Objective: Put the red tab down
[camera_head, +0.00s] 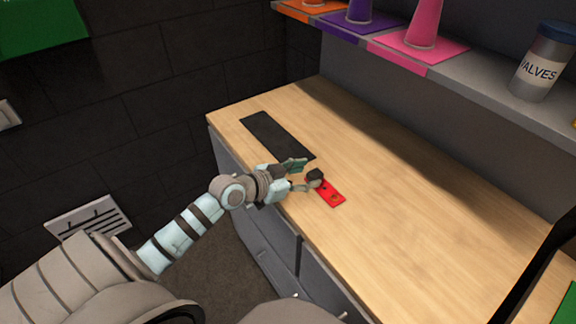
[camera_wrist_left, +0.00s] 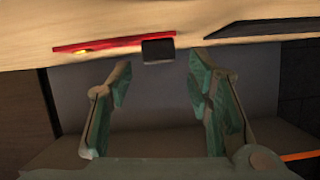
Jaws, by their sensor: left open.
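The red tab (camera_head: 332,194) lies flat on the wooden worktop (camera_head: 400,215) near its front edge. A small dark block (camera_head: 315,175) sits at its far left end. In the left wrist view the red tab (camera_wrist_left: 112,44) shows edge-on, with the dark block (camera_wrist_left: 158,50) at its right end. My left gripper (camera_head: 298,175) is beside the dark block, at the front edge of the worktop. Its fingers (camera_wrist_left: 155,85) are spread wide with nothing between them. The tab and block lie beyond the fingertips. My right gripper is out of view.
A dark mat (camera_head: 277,134) lies on the worktop to the left of the tab. A shelf above holds orange, purple (camera_head: 360,14) and pink cones (camera_head: 424,25) and a valves jar (camera_head: 542,62). A green object (camera_head: 566,305) is at the lower right. The worktop's middle is clear.

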